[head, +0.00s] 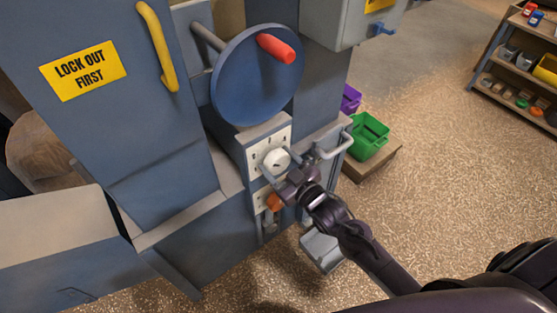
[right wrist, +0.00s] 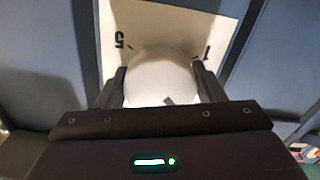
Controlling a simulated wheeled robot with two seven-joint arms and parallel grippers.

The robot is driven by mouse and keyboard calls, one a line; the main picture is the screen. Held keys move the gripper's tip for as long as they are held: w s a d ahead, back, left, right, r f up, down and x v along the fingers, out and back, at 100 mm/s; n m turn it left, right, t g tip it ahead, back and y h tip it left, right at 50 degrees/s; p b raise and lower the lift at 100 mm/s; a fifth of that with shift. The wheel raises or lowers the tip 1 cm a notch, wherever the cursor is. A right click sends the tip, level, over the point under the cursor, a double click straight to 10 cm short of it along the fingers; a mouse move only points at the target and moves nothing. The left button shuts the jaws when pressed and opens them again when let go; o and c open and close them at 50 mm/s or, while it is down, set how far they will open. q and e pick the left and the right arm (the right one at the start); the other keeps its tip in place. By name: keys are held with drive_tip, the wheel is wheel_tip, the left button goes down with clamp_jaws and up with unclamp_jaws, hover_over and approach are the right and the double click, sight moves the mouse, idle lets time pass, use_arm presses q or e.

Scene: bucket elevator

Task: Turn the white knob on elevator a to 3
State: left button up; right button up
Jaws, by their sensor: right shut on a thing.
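The white knob (head: 276,159) is round and sits on a pale dial plate (head: 284,137) on the front of the blue-grey elevator, below the blue wheel. My right gripper (head: 281,165) reaches it from the lower right and is shut on it. In the right wrist view the white knob (right wrist: 160,75) lies between the two dark fingers of my right gripper (right wrist: 161,88). Numerals that look like 5 and 1 show on the dial plate (right wrist: 165,25) beyond the knob. A dark mark shows on the knob's near side; the 3 is not readable. My left gripper is not in view.
A blue wheel (head: 238,85) with a red handle (head: 276,48) is above the dial. An orange knob (head: 273,202) sits below it. A grey bar handle (head: 335,147) juts out at right. A green bin (head: 369,136) stands beyond. The floor at right is largely clear.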

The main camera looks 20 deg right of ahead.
drive_tip(key=m+p, duration=0.5)
drive_tip(key=m, duration=0.1)
drive_tip(key=shift+a+r+m, duration=0.1)
drive_tip(key=shift+m, duration=0.2)
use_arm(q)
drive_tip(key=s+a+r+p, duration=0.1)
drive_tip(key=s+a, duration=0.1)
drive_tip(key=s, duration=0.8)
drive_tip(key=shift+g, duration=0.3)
use_arm(e)
drive_tip(key=shift+m, duration=1.4)
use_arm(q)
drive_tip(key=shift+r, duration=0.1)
use_arm(e)
drive_tip(key=shift+s, duration=0.1)
drive_tip(key=o, duration=1)
drive_tip(key=shift+c, duration=0.2)
drive_tip(key=v, duration=0.7)
drive_tip(key=shift+s, duration=0.35)
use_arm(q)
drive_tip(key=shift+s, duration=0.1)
